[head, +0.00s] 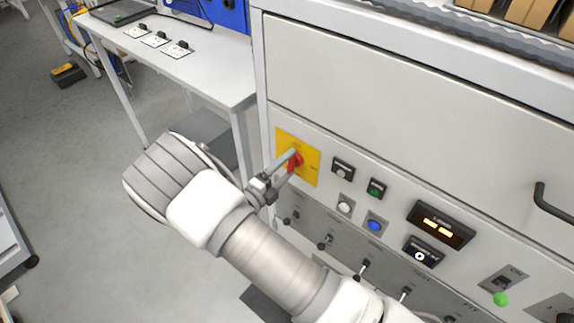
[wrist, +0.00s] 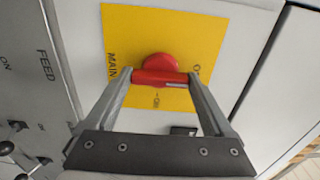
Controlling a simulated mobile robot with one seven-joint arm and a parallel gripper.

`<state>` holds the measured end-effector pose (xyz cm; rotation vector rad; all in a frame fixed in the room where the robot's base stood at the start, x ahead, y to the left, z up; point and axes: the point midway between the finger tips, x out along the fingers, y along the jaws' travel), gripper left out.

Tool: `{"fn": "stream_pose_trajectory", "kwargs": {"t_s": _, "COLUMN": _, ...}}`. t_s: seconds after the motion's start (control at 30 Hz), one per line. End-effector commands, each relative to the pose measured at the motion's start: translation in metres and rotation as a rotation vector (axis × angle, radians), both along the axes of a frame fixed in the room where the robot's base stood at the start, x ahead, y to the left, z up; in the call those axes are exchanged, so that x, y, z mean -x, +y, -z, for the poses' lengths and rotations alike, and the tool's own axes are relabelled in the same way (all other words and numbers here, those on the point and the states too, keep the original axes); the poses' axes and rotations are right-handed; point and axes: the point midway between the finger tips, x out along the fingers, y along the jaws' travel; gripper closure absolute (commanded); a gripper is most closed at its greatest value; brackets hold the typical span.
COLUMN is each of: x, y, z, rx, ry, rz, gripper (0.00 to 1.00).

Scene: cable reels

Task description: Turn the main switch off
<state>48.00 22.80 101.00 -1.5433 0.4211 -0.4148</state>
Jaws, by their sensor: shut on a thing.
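The main switch is a red rotary handle (head: 294,161) on a yellow plate (head: 311,172) at the left end of the cabinet's control panel. In the wrist view the red handle (wrist: 160,72) sits in the middle of the yellow plate (wrist: 190,27), which reads "MAIN" along its left side. My gripper (head: 290,163) reaches the handle from the lower left. In the wrist view its two fingers (wrist: 160,81) are shut on the two ends of the red handle bar. The handle bar lies across that view; part of the plate's lettering is hidden.
Right of the plate are a black switch (head: 343,169), a green button (head: 376,188), a white button (head: 345,204), a blue button (head: 375,225) and a lit display (head: 440,225). Several toggle levers line the lower panel. A table (head: 205,65) stands at the left; floor is open there.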

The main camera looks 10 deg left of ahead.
Motion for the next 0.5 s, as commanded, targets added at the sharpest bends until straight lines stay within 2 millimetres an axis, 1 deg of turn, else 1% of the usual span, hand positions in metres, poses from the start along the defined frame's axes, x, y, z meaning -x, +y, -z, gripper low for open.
{"fn": "stream_pose_trajectory", "kwargs": {"t_s": 0.3, "x": 0.0008, "y": 0.0002, "z": 0.001, "rx": 0.003, "ry": 0.004, "rz": -0.001, "gripper": 0.69}}
{"fn": "stream_pose_trajectory", "kwargs": {"t_s": 0.33, "x": 0.0008, "y": 0.0002, "z": 0.001, "rx": 0.003, "ry": 0.004, "rz": -0.001, "gripper": 0.08}}
{"fn": "stream_pose_trajectory", "kwargs": {"t_s": 0.37, "x": 0.0008, "y": 0.0002, "z": 0.001, "rx": 0.003, "ry": 0.004, "rz": -0.001, "gripper": 0.02}}
{"fn": "stream_pose_trajectory", "kwargs": {"t_s": 0.4, "x": 0.0007, "y": 0.0003, "z": 0.0009, "rx": 0.002, "ry": 0.004, "rz": -0.001, "gripper": 0.0}}
{"fn": "stream_pose_trajectory", "kwargs": {"t_s": 0.5, "x": 0.0005, "y": 0.0002, "z": 0.0007, "rx": 0.002, "ry": 0.002, "rz": -0.001, "gripper": 0.0}}
